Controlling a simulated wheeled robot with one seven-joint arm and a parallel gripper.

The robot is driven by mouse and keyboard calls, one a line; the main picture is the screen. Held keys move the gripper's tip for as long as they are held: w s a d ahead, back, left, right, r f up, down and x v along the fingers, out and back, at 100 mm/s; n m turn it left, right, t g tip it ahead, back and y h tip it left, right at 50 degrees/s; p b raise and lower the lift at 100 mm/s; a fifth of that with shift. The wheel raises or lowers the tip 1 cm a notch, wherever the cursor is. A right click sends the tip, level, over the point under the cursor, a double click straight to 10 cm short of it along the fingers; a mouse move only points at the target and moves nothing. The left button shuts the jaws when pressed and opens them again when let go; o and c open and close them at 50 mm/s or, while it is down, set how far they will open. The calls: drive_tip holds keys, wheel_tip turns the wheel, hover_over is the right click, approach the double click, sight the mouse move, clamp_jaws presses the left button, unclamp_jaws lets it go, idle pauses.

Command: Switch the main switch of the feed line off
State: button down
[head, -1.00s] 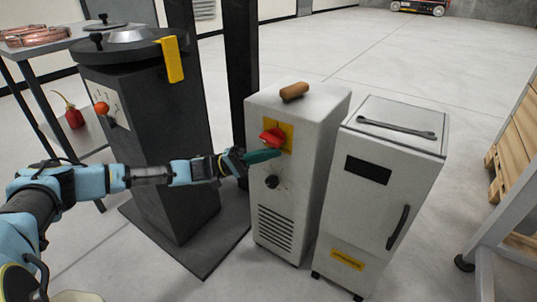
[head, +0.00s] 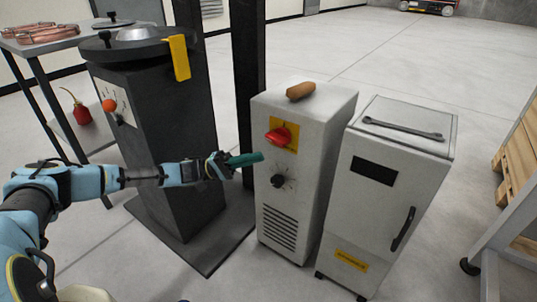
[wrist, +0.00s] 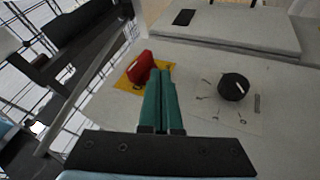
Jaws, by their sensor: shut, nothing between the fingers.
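The main switch is a red rotary handle (head: 279,136) on a yellow plate (head: 291,147), high on the front of a light grey cabinet (head: 318,150). In the head view the handle lies roughly level; its exact angle is hard to read. My gripper (head: 259,157) has green fingers, shut and empty, just below and left of the handle. In the wrist view the gripper (wrist: 160,74) partly covers the yellow plate (wrist: 126,87), and the red handle (wrist: 140,69) shows just left of the fingertips. I cannot tell whether they touch.
A black knob (head: 278,181) with a dial sits below the switch. A brown cylinder (head: 300,91) lies on the cabinet top. A second grey cabinet (head: 388,190) stands close on the right, a dark machine (head: 170,135) on the left. Open floor lies behind.

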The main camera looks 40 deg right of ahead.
drive_tip(key=shift+v, duration=2.15)
